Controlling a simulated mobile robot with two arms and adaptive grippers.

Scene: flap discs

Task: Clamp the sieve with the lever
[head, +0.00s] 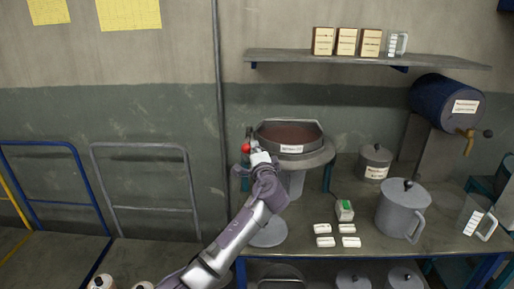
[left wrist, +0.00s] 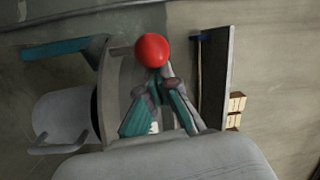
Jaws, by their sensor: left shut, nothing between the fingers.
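The sieve (head: 290,137) is a round grey pan with a brown inside and a white label, seated on a grey machine (head: 296,182) on the table. The lever's red ball knob (head: 246,148) is at the sieve's left side. The knob also shows large in the left wrist view (left wrist: 152,50). My left gripper (head: 258,157) is shut and empty just beside the knob. In the left wrist view its closed fingertips (left wrist: 163,75) are right at the knob's lower edge; I cannot tell whether they touch it. The lever's rod is mostly hidden. My right gripper is out of view.
On the table (head: 290,245) to the right are several white packets (head: 324,242), a small green-and-white box (head: 344,210), a lidded pot (head: 403,210) and a canister (head: 375,162). A shelf (head: 360,58) hangs above the sieve. Metal trolleys (head: 145,205) stand left.

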